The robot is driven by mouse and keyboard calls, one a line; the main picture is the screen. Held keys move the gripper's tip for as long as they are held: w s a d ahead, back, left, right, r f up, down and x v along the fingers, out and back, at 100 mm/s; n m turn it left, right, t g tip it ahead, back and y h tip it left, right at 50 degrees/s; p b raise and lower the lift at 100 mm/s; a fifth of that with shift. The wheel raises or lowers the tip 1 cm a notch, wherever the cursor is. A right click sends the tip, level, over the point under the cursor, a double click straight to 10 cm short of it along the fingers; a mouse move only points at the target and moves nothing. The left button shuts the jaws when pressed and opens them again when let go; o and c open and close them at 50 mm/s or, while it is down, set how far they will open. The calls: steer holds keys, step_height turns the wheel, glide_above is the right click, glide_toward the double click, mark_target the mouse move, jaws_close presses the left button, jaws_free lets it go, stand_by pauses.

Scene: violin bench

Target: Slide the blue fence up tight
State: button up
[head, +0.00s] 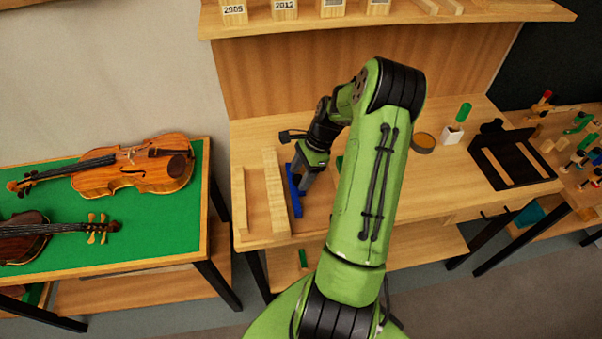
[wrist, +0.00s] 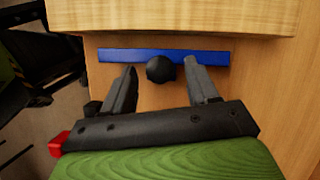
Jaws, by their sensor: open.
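The blue fence (head: 294,193) is a long narrow bar on the bench, just right of a pale wooden board (head: 275,195) and roughly along it. In the wrist view the fence (wrist: 125,55) runs across below the pale wood (wrist: 170,15); a thin darker band shows between them, and I cannot tell if it is a gap or the wood's side. A round black knob (wrist: 160,69) sits at the fence's near side. My gripper (wrist: 160,83) is open, with a finger on each side of the knob, apart from it. In the head view my gripper (head: 303,178) partly covers the fence.
Another thin wooden strip (head: 239,203) lies left of the board. A round brown dish (head: 423,143), a white holder (head: 453,134) with a green handle and a black frame (head: 510,158) stand to the right. A shelf (head: 400,20) overhangs behind. Violins lie on a green-topped table (head: 130,230) at left.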

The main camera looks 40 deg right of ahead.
mark_target(281, 184)
jaws_close()
steer(key=shift+w+a+p, duration=0.15)
steer(key=shift+w+a, duration=0.5)
steer(key=shift+a, duration=0.25)
steer(key=shift+w+a+p, duration=0.15)
steer(key=shift+w+a, duration=0.45)
steer(key=shift+a, duration=0.3)
jaws_free()
steer(key=shift+d+r, duration=0.1)
steer(key=p+v, duration=0.2)
steer(key=v, duration=1.3)
steer(key=shift+d+r, duration=0.2)
steer(key=shift+r, duration=0.1)
